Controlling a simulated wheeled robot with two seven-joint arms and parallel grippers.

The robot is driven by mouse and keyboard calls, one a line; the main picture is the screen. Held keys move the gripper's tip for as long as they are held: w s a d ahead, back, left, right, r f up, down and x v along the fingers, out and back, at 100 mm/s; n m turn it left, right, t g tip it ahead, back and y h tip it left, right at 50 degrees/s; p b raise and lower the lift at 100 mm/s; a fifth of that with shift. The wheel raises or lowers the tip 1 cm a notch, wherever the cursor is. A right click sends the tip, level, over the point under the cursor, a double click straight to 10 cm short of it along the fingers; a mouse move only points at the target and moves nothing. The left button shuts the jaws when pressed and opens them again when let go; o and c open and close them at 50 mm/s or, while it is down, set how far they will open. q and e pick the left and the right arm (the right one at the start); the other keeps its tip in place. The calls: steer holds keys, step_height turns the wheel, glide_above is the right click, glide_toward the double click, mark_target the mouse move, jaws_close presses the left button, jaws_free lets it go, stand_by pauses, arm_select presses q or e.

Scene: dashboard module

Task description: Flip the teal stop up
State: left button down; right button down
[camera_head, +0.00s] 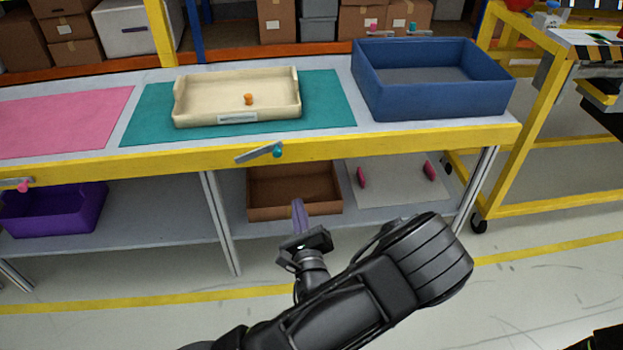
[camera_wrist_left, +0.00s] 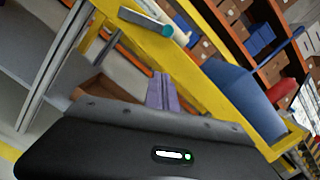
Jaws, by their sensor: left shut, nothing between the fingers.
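The teal stop (camera_head: 277,151) is a teal knob with a grey metal bar (camera_head: 254,154) on the yellow front edge of the bench. The bar points left and slightly down from the knob. In the left wrist view the stop's teal knob (camera_wrist_left: 165,31) and bar (camera_wrist_left: 140,19) show near the top. My left gripper (camera_head: 298,205) is shut and empty, its purple fingers pointing up, below and a little right of the stop and apart from it. Its fingers also show in the left wrist view (camera_wrist_left: 162,90). My right gripper is not in view.
A cream tray (camera_head: 200,120) with an orange knob sits on a teal mat (camera_head: 335,105). A blue bin (camera_head: 440,105) stands at right, a pink mat (camera_head: 70,115) at left. A pink stop (camera_head: 23,187) is on the left edge. A brown box (camera_head: 295,212) sits on the lower shelf.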

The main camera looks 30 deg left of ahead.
arm_select(q)
steer(key=shift+r, duration=0.1)
steer(key=shift+w, duration=0.1)
steer(key=w+a+r, duration=0.4)
steer(key=w+a, duration=0.2)
steer(key=a, duration=0.2)
steer(key=shift+w+a+b, duration=0.15)
steer(key=shift+w+b, duration=0.15)
steer(key=shift+w, duration=0.1)
steer(key=shift+r, duration=0.1)
stand_by(0.3)
